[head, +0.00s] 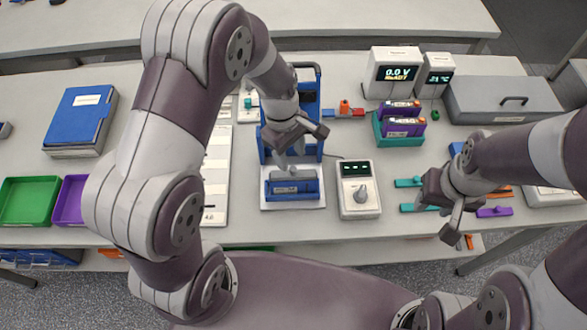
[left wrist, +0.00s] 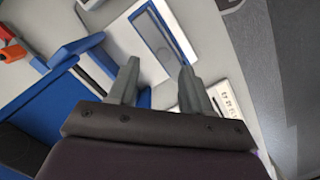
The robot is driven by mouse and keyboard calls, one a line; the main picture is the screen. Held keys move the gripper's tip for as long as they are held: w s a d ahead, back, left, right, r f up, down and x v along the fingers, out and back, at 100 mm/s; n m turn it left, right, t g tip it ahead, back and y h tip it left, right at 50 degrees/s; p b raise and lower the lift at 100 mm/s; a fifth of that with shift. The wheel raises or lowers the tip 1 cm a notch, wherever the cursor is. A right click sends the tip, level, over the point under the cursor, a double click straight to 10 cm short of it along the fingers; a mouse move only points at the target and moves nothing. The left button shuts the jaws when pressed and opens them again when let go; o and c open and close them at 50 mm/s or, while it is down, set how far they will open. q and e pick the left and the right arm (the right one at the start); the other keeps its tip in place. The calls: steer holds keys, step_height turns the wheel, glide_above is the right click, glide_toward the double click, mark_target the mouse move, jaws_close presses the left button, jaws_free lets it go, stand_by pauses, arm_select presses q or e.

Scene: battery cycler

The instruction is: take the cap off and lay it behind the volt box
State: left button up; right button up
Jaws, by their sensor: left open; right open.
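The volt box (head: 392,72), white with a lit 0.0 V display, stands at the back right of the table. A low blue block (head: 293,190) sits on a white plate in front of a blue frame (head: 307,98). A small grey piece (head: 290,173) shows on the block; I cannot tell whether it is the cap. My left gripper (head: 302,147) is open above the block, in front of the frame. In the left wrist view its fingers (left wrist: 160,75) are apart with nothing between them. My right gripper (head: 440,212) is open and empty over the right front of the table.
Purple cells in a teal holder (head: 400,128) stand in front of the volt box. A smaller display box (head: 435,74) and a grey case (head: 502,98) are to the right. Green (head: 29,202) and purple trays lie left.

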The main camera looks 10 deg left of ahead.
mark_target(293, 169)
arm_select(q)
steer(key=f, duration=0.2)
steer(key=s+f, duration=0.1)
steer(key=f, duration=0.1)
steer(key=shift+d+p, duration=0.35)
steer(key=shift+w+r, duration=0.1)
jaws_close()
